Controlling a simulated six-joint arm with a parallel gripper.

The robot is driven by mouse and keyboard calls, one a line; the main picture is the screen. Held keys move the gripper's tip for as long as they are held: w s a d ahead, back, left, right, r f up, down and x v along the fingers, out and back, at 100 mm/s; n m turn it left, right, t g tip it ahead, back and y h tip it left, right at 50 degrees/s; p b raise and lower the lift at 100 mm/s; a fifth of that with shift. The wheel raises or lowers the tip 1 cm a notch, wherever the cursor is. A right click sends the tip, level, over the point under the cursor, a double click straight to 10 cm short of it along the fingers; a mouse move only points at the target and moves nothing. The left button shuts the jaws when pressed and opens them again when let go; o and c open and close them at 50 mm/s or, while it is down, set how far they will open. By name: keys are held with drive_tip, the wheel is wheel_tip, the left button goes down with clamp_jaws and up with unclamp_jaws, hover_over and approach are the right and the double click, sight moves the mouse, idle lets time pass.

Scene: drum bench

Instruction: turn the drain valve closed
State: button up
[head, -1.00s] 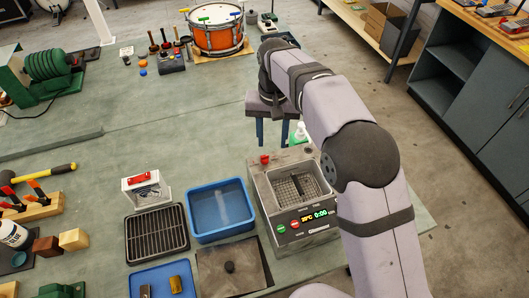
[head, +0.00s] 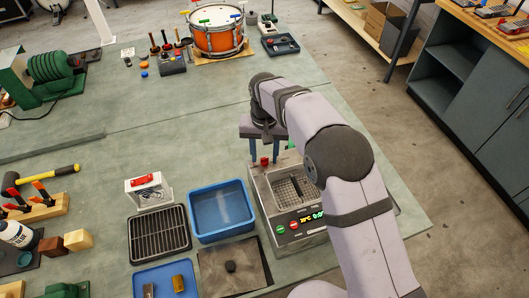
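The grey cleaning tank (head: 300,228) stands at the right of the blue tray, with a mesh basket inside and a lit green display on its front. A small red knob (head: 265,161), which looks like the drain valve, sits at its back left corner. My gripper (head: 264,152) points down at that corner. Its two blue-grey fingers are apart, and the red knob shows between or just below their tips. I cannot tell whether they touch it. My arm hides the tank's right side.
A blue tray (head: 222,210), a black rack (head: 158,234) and a white box with a red top (head: 149,190) stand left of the tank. A dark plate with a knob (head: 231,267) lies in front. The bench behind my gripper is mostly clear, up to an orange drum (head: 215,35).

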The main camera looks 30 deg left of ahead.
drive_tip(key=shift+f, duration=0.35)
drive_tip(key=shift+c, duration=0.6)
clamp_jaws()
